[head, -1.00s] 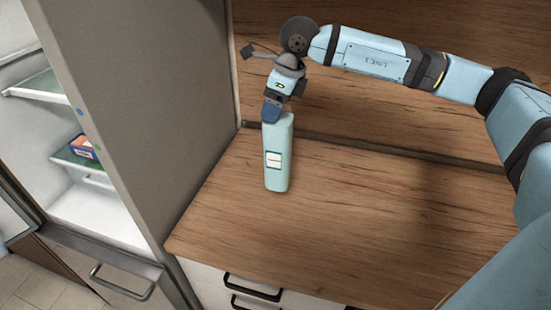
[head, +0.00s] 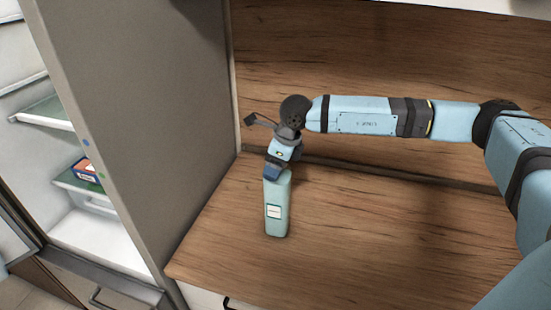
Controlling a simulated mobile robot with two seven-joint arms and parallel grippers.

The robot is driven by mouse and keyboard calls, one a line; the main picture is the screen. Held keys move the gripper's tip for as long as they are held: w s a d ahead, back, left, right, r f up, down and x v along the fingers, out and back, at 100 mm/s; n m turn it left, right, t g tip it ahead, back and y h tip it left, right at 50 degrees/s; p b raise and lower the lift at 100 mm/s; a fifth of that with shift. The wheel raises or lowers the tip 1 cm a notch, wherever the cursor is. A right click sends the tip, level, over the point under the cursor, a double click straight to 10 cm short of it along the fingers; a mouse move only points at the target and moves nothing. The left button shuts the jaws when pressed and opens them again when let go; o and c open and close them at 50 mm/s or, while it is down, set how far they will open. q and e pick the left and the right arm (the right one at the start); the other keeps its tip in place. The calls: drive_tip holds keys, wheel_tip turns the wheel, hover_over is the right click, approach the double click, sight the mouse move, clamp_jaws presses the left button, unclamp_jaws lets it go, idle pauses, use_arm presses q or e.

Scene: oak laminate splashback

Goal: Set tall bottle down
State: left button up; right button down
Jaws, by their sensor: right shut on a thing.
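The tall bottle (head: 277,207) is pale teal with a small white label on its front. It is upright over the left part of the wooden counter. My right gripper (head: 276,174) points down and is shut on the bottle's top. The bottle's base looks at or very near the counter surface; I cannot tell whether it touches. The fingertips are small and partly hidden at the bottle's top. My left gripper is not in view.
The wooden counter (head: 400,230) is bare to the right of the bottle. A tall grey panel (head: 140,130) stands close on the left. Beyond it, an open fridge holds a small red and blue box (head: 85,168) on a shelf. A wooden splashback (head: 400,60) rises behind.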

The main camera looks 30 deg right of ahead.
drive_tip(key=shift+r, duration=0.1)
drive_tip(key=shift+c, duration=0.3)
unclamp_jaws()
drive_tip(key=shift+s, duration=0.1)
